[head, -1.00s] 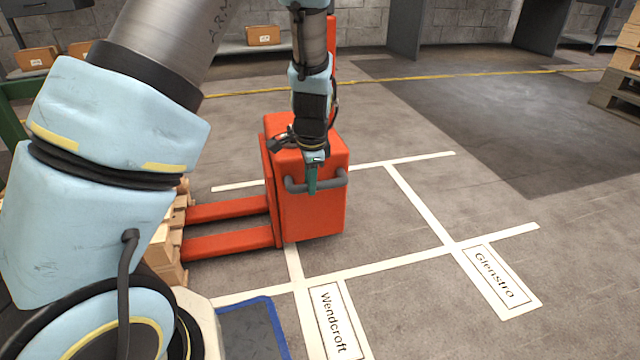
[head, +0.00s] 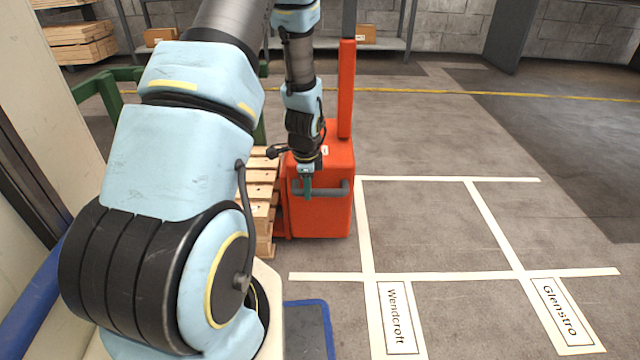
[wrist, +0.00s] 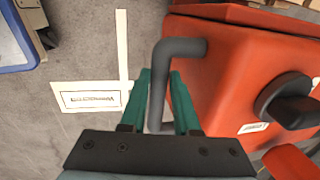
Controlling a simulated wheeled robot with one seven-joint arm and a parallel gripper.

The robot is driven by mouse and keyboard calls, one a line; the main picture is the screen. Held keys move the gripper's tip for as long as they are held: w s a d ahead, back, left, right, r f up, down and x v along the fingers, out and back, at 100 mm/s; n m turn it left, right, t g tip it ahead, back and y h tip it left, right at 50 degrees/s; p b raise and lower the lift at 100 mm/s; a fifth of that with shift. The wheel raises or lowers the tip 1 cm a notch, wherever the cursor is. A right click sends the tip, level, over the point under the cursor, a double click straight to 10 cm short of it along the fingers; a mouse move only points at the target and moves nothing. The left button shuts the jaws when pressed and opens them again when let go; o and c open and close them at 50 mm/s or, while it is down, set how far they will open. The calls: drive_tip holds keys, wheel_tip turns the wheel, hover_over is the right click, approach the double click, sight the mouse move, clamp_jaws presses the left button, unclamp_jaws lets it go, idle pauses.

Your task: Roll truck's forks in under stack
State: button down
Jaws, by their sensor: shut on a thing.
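The red pallet truck (head: 322,217) stands upright near the middle of the head view, its mast rising behind its body. My gripper (head: 308,190) is shut on the grey handle bar (head: 335,187) on the truck's near face. The wrist view shows the green fingers (wrist: 160,78) on either side of the bar (wrist: 182,48), with the red body (wrist: 235,75) to the right. The stack of wooden pallets (head: 262,195) is directly left of the truck, close against its body. The forks are hidden from view; part of the stack is behind my arm.
White floor lines mark bays, with labels Wendcroft (head: 400,318) and Glenstro (head: 562,312). A blue-edged mat (head: 308,330) lies at the front. Green rails (head: 100,85) stand left behind my arm. The floor right of the truck is clear.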

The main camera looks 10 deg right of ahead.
drive_tip(key=shift+s+a+f, duration=0.1)
drive_tip(key=shift+a+f, duration=0.05)
drive_tip(key=shift+a, duration=0.15)
drive_tip(key=c, duration=0.7)
unclamp_jaws()
drive_tip(key=shift+d, duration=0.1)
drive_tip(key=shift+o, duration=0.2)
drive_tip(key=shift+r, duration=0.45)
wheel_tip(320, 180, up, 10)
drive_tip(key=s+p, duration=0.1)
drive_tip(key=p, duration=0.3)
drive_tip(key=shift+s, duration=0.4)
drive_tip(key=shift+f, duration=0.1)
